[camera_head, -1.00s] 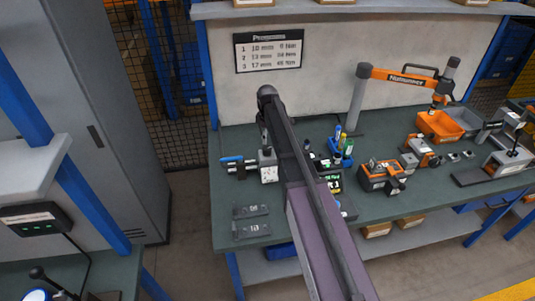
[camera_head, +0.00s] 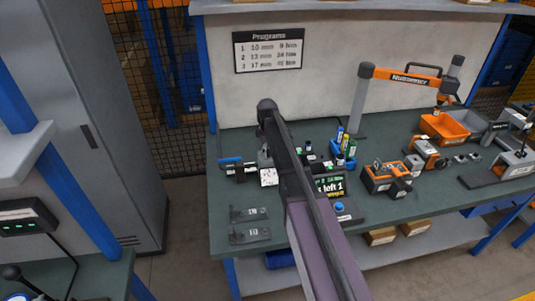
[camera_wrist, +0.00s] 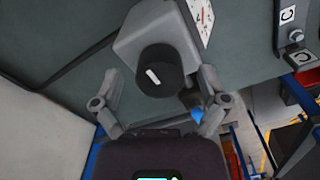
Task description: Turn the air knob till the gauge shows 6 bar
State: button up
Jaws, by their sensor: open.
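The black air knob (camera_wrist: 160,72) with a white mark sits on a grey regulator block (camera_wrist: 150,32) in the wrist view. The mark looks tilted. My gripper (camera_wrist: 160,77) is open, with one finger on each side of the knob; I cannot tell whether they touch it. The white gauge (camera_wrist: 201,16) is cut off at the top of the wrist view, with red marks on its face. In the head view the gauge (camera_head: 268,177) is small, and its reading cannot be told. My arm hides part of the block there.
A display (camera_head: 330,187) with a blue button (camera_head: 339,207) stands right of the gauge. Two dark plates (camera_head: 249,214) lie in front of it. Pens in a blue holder (camera_head: 343,150) and an orange-black device (camera_head: 387,178) are further right. A programs board (camera_head: 268,50) hangs behind.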

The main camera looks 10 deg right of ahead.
jog(key=shift+f, duration=0.15)
jog(key=c, duration=1.1)
jog(key=shift+c, duration=0.2)
jog(key=shift+m, duration=0.3)
jog(key=m, duration=0.3)
jog(key=shift+m, duration=0.4)
jog(key=m, duration=0.4)
jog(key=shift+s+m, duration=0.1)
jog(key=shift+m, duration=0.2)
jog(key=m, duration=0.4)
jog(key=shift+m, duration=0.3)
jog(key=shift+a+m, duration=0.1)
jog(key=shift+m, duration=2)
